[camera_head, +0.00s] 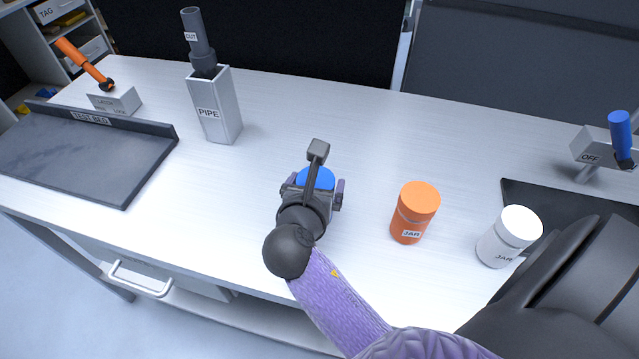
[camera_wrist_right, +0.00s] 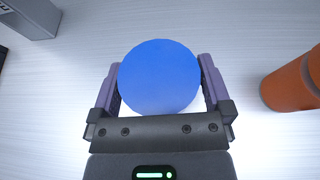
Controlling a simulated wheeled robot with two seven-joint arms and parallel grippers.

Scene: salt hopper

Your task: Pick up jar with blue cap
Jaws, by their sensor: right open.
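The jar with the blue cap (camera_head: 318,178) stands on the white table, mostly hidden by my right gripper in the head view. Its round blue cap (camera_wrist_right: 159,77) shows from above in the right wrist view. My right gripper (camera_wrist_right: 159,85) is open, with one purple finger on each side of the jar. In the head view the right gripper (camera_head: 314,190) is over the jar. I cannot tell whether the fingers touch it. My left gripper is not in view.
An orange jar (camera_head: 416,212) stands to the right, also at the right edge of the wrist view (camera_wrist_right: 294,84). A white jar (camera_head: 508,237) is farther right. A grey pipe holder (camera_head: 216,108) stands behind left. A dark test bed (camera_head: 85,155) lies at left.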

